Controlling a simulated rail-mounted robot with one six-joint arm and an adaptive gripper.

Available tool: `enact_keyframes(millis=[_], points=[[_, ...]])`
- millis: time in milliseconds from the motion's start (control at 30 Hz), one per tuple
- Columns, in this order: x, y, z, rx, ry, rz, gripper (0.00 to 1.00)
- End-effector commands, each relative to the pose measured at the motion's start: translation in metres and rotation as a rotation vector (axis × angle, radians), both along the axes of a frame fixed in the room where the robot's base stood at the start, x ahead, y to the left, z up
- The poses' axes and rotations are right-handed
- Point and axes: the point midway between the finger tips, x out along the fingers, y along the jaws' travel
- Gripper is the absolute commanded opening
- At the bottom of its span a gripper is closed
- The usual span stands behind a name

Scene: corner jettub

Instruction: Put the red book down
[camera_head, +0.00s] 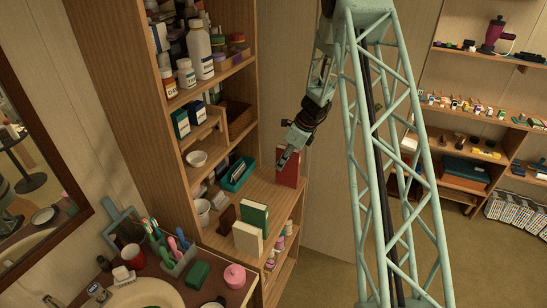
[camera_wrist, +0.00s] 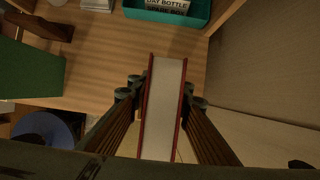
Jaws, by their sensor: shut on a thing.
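The red book (camera_head: 288,166) is upright at the right end of the wooden shelf top (camera_head: 262,190), by the wall. In the wrist view the red book (camera_wrist: 165,105) shows its pale page edge between two red covers. My gripper (camera_head: 287,157) is shut on the book from above; its fingers (camera_wrist: 165,95) lie on both sides of it in the wrist view. The book's lower end is hidden by my gripper in the wrist view, and I cannot tell whether it touches the shelf.
A teal tray (camera_head: 238,174) with boxes lies behind on the shelf. A green book (camera_head: 253,217) and a cream book (camera_head: 247,242) stand at the front left. Bare wood lies between them and the red book. The wall is close on the right.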

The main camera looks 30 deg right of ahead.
Motion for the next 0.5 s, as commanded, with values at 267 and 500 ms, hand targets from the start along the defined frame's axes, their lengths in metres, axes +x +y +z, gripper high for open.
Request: enact_keyframes(millis=[267, 500], points=[[0.043, -0.004, -0.003, -0.001, -0.002, 0.001, 0.01], [0.077, -0.008, -0.006, 0.000, -0.002, 0.001, 0.01]])
